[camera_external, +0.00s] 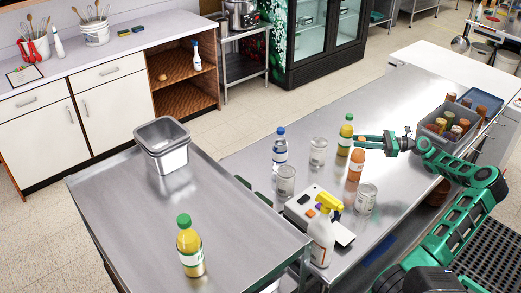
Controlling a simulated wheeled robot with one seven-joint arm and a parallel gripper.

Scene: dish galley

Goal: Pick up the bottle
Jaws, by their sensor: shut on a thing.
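A yellow bottle with a green cap (346,136) is upright at the steel counter, at the tip of my gripper. My gripper (361,138) reaches in from the right, level, with its orange fingertips shut on this bottle at mid-height. I cannot tell whether its base touches the counter. A similar green-capped bottle (190,248) stands on the steel table at the front left. A clear bottle with a blue cap (280,150) stands on the counter to the left. An orange bottle (356,166) stands just in front of my gripper.
A grey crate of bottles (437,138) lies right of my gripper. A steel container (163,150) stands on the left table, which has much free room.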

